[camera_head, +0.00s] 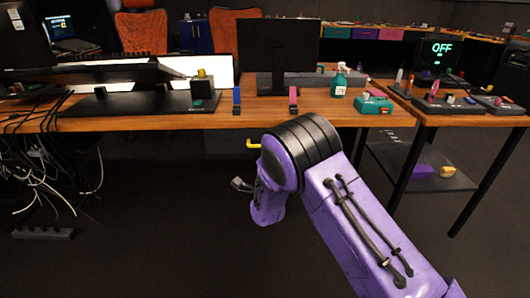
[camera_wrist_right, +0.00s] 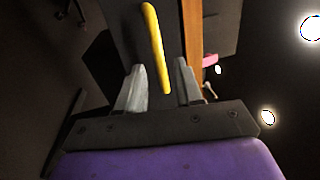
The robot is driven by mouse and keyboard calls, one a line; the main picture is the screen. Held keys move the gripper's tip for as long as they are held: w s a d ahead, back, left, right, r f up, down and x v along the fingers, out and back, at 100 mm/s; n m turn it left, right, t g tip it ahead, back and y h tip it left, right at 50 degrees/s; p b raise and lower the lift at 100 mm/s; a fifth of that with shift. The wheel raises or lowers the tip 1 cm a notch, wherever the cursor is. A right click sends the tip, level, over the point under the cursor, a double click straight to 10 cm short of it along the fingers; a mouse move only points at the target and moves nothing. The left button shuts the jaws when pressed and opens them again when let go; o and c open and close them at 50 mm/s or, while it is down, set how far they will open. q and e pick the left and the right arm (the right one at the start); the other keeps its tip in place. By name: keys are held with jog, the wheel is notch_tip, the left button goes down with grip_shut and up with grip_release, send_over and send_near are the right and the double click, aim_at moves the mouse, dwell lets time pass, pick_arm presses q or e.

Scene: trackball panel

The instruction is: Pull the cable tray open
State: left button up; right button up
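A yellow handle (camera_head: 253,144) shows under the front edge of the desk, on a dark tray front (camera_head: 222,142) that is mostly hidden by shadow and my right arm. In the right wrist view, the yellow handle (camera_wrist_right: 155,45) stands out from a dark grey panel (camera_wrist_right: 128,28). My right gripper (camera_wrist_right: 159,68) is open, with its two grey fingers apart and the near end of the handle lined up in the gap. No contact with either finger shows. In the head view the right gripper (camera_head: 241,185) is small, below and left of the handle. My left gripper is out of view.
Loose cables (camera_head: 70,165) hang at the left. A side table with a lower shelf (camera_head: 420,165) stands at the right. The floor before the desk looks clear.

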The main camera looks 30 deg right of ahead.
aim_at(265, 128)
jog(key=x, duration=0.5)
jog(key=shift+w+d+b, duration=0.2)
jog(key=shift+w+b, duration=0.15)
jog(key=shift+w, duration=0.05)
grip_shut()
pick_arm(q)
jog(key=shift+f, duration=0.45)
pick_arm(e)
jog(key=shift+s+a, duration=0.1)
